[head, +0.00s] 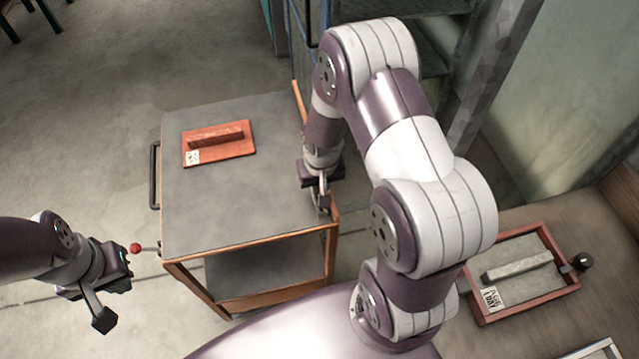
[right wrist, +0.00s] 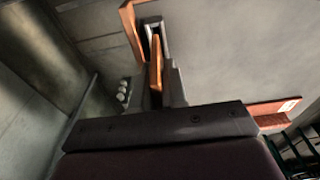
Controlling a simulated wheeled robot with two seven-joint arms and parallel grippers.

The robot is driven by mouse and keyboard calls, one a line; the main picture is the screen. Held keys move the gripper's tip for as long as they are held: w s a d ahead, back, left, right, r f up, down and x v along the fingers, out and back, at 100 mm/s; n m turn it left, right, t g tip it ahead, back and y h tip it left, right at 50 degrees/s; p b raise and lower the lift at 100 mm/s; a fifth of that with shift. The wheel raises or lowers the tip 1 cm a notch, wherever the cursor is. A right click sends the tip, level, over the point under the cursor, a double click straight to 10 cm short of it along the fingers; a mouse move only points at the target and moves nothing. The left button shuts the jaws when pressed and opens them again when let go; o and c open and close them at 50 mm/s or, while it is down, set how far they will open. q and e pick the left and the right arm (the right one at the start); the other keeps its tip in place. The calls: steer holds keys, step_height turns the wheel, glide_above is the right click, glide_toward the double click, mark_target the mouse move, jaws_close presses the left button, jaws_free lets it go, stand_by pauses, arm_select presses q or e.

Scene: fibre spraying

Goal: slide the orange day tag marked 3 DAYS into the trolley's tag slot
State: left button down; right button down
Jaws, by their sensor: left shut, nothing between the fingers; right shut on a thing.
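My right gripper (head: 322,198) is at the right edge of the trolley (head: 225,212), near its front right corner. In the right wrist view, the right gripper (right wrist: 157,82) is shut on the orange day tag (right wrist: 156,68), seen edge-on, so its marking cannot be read. The tag's far end is at a grey bracket (right wrist: 153,24) beside the trolley's orange rim, which looks like the tag slot. I cannot tell whether the tag is inside it. In the head view the tag is mostly hidden. My left gripper (head: 104,318) is shut and empty, left of the trolley.
A red board (head: 245,150) with a raised bar and a white label lies on the trolley top. A red-knobbed lever (head: 136,248) sticks out at the trolley's left. At right, a red-framed tray (head: 548,292) holds a grey bar and a "1 DAY" card. Open floor lies left.

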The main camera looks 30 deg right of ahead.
steer(key=shift+p, duration=0.3)
stand_by(0.5)
steer(key=shift+f, duration=0.15)
stand_by(0.3)
steer(key=shift+f+b, duration=0.35)
steer(key=shift+b, duration=0.05)
steer(key=shift+f+b, duration=0.9)
steer(key=shift+f, duration=0.35)
steer(key=c, duration=1.1)
jaws_free()
steer(key=shift+a, duration=0.1)
